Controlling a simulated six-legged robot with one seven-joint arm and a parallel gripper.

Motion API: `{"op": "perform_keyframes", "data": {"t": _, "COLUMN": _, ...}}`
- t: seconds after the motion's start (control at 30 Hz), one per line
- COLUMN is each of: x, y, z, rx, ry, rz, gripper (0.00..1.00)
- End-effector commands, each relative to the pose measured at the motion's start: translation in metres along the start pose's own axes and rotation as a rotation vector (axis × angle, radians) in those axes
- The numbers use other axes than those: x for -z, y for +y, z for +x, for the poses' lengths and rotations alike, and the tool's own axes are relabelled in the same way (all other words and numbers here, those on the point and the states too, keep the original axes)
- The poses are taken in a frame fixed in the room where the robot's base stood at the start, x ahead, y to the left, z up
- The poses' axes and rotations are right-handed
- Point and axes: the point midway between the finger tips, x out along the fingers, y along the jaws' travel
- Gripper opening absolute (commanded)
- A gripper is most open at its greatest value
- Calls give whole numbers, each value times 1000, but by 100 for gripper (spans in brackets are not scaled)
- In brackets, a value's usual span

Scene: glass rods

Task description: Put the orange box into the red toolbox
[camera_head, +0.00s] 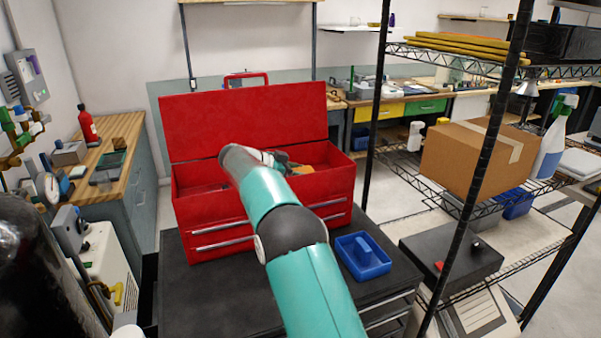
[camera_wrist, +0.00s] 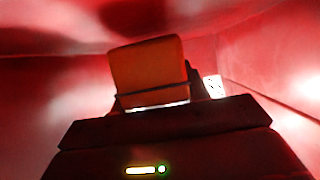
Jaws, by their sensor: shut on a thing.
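The red toolbox (camera_head: 262,210) stands on a dark cabinet top with its lid up, leaning back. My arm reaches over its front wall, and my gripper (camera_head: 283,164) is inside the open top compartment. In the wrist view my gripper (camera_wrist: 152,103) is shut on the orange box (camera_wrist: 147,66), which sticks out past the fingers, slightly tilted. Red toolbox walls (camera_wrist: 60,95) surround it in that view. The box's far end and whether it touches the toolbox floor cannot be told.
A blue tray (camera_head: 363,256) sits right of the toolbox on the dark cabinet top (camera_head: 215,290). A wire shelf with a cardboard box (camera_head: 478,158) stands at the right. A small white dotted object (camera_wrist: 214,86) lies beside the orange box inside the toolbox.

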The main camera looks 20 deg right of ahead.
Motion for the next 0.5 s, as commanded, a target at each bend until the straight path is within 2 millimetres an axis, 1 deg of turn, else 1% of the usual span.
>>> {"op": "perform_keyframes", "data": {"t": 0.03, "x": -6, "y": 0, "z": 2, "rx": -3, "ry": -1, "rz": -9, "gripper": 20}}
{"op": "perform_keyframes", "data": {"t": 0.5, "x": -18, "y": 1, "z": 8, "rx": -8, "ry": -1, "rz": -19, "gripper": 20}}
